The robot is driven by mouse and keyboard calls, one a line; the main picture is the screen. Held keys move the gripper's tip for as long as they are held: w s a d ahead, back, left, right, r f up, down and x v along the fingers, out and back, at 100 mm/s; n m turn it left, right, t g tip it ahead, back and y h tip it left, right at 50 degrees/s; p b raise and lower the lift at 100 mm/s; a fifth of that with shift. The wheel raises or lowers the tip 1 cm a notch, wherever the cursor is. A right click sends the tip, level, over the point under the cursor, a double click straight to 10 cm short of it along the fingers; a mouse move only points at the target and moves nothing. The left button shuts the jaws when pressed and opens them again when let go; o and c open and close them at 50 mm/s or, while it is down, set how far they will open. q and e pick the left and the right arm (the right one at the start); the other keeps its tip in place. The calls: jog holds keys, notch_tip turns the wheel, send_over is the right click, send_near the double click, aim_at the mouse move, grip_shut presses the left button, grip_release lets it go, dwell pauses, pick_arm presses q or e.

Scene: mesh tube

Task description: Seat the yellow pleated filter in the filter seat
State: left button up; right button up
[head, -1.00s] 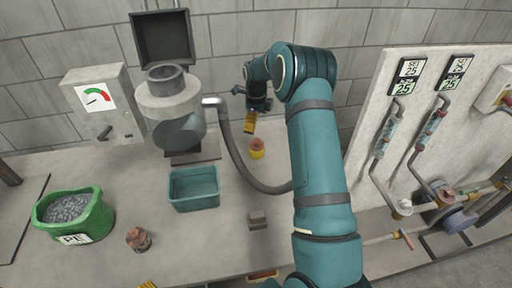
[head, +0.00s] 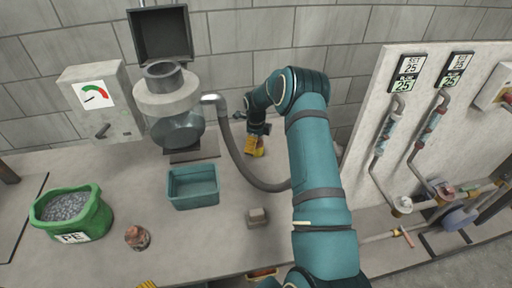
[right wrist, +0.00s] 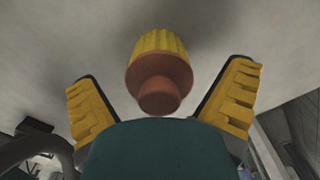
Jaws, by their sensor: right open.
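The yellow pleated filter (right wrist: 158,45) with its brown round cap shows between the two yellow fingers of my right gripper (right wrist: 165,95) in the right wrist view. There is a gap on both sides, so the gripper is open around it. In the head view the right gripper (head: 255,146) is at the table top behind the blue tray's right side and mostly covers the filter. The grey canister (head: 166,90) with a raised lid stands at the back left; its open top may be the filter seat, but I cannot see inside. A yellow ridged tip (head: 147,285), probably my left gripper, shows at the bottom edge.
A blue tray (head: 193,202) stands before the canister. A green tub of pellets (head: 68,212), a reddish-brown lump (head: 138,238) and a grey block (head: 257,217) are on the table. A grey hose (head: 235,157) curves close left of the right gripper. The pipe panel (head: 365,120) stands right.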

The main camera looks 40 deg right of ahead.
jog(key=shift+r, duration=0.1)
jog(key=c, duration=1.3)
